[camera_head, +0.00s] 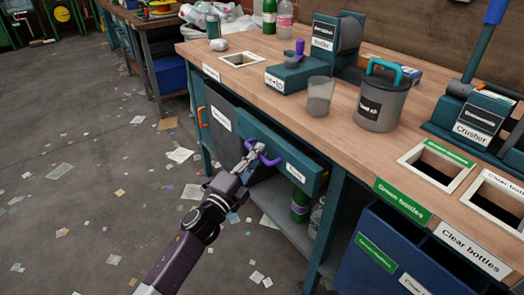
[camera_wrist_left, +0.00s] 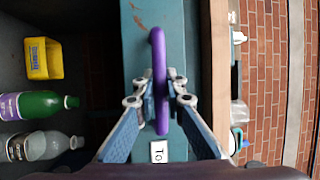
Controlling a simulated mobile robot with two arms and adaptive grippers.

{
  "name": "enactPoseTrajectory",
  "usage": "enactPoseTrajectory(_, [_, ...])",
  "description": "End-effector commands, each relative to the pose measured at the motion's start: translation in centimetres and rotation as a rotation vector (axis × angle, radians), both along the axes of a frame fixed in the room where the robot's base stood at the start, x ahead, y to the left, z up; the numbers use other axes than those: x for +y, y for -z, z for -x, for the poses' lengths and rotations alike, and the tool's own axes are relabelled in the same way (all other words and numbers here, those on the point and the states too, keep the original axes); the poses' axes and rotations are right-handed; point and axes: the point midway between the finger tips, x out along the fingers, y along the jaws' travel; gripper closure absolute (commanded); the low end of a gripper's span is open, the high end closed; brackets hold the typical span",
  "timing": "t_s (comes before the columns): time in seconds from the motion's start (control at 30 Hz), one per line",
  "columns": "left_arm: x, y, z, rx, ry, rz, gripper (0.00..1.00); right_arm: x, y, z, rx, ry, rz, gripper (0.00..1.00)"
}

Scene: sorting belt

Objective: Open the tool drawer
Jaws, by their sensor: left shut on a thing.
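The tool drawer (camera_head: 300,160) is a teal front with a white label under the wooden bench top. Its curved purple handle (camera_head: 267,160) sticks out from the front. My left gripper (camera_head: 254,156) is at this handle, with its fingers shut on it. In the left wrist view the purple handle (camera_wrist_left: 159,70) runs upright between the two fingertips (camera_wrist_left: 159,92), against the teal front (camera_wrist_left: 187,75). My right gripper is not in view.
A grey door with an orange handle (camera_head: 200,117) is left of the drawer. Below it, a shelf (camera_head: 272,205) holds bottles (camera_head: 300,203). A teal bench leg (camera_head: 328,215) and a blue bin (camera_head: 350,265) stand to the right. The littered floor (camera_head: 90,195) is open to the left.

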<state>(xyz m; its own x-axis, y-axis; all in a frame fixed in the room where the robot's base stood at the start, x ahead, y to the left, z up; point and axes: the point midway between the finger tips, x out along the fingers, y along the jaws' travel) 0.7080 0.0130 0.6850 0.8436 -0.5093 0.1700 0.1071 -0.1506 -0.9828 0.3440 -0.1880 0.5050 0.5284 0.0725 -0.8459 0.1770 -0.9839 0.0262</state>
Motion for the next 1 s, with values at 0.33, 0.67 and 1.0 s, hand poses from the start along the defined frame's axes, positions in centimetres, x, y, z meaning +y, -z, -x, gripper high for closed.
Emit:
enactPoseTrajectory(0.33, [4.9, 0.0, 3.6, 0.005, -0.001, -0.004, 1.0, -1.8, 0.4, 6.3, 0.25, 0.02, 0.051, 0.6])
enactPoseTrajectory(0.67, [11.6, 0.1, 8.5, 0.005, 0.0, -0.005, 1.0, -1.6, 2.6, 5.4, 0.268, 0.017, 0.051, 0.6])
enactPoseTrajectory(1.0, [17.0, 0.2, 12.4, 0.005, 0.0, -0.003, 1.0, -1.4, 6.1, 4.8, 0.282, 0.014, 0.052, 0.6])
